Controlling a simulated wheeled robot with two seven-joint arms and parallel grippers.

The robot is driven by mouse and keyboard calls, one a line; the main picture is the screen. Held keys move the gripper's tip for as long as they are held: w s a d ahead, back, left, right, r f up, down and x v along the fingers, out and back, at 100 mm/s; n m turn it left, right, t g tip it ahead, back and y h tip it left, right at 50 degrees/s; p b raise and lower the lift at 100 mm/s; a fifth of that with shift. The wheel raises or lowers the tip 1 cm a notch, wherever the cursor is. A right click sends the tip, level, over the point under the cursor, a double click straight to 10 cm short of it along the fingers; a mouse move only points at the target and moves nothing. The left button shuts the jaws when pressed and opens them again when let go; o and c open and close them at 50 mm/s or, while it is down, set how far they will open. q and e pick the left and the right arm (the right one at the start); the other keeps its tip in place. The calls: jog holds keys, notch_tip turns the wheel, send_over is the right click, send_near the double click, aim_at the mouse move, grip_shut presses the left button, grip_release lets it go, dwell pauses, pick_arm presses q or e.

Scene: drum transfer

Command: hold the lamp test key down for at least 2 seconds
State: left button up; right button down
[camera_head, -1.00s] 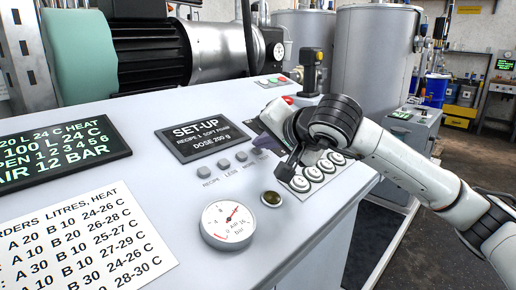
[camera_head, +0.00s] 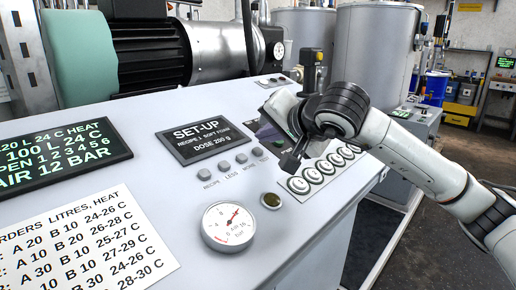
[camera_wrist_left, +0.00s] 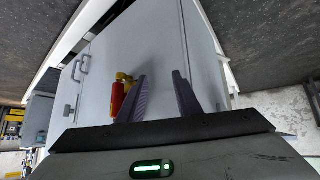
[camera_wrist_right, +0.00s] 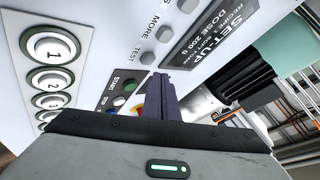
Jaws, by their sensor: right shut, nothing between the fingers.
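The lamp test key (camera_wrist_right: 147,57) is a small grey round key beside the word TEST in the right wrist view. In the head view it is the far key (camera_head: 258,152) of the row under the SET-UP display. My right gripper (camera_wrist_right: 160,78) is shut and empty. Its purple fingertips appear just below the test key in the right wrist view; I cannot tell the gap or any contact. My left gripper (camera_wrist_left: 158,98) is open and empty, away from the panel, in the left wrist view.
Numbered round buttons (camera_head: 299,185) line the panel's right edge. A dark round lamp (camera_head: 271,200) and a pressure gauge (camera_head: 229,226) sit nearer. The SET-UP display (camera_head: 203,139) lies behind the key row. A dark start/stop plate (camera_wrist_right: 121,98) is close to the right fingers.

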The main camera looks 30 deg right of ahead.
jog(key=r+p, duration=0.1)
jog(key=r, duration=0.1)
jog(key=s+r+p, duration=0.1)
jog(key=r, duration=0.1)
jog(key=shift+s+d, duration=0.15)
jog(key=shift+d, duration=0.05)
jog(key=shift+f, duration=0.15)
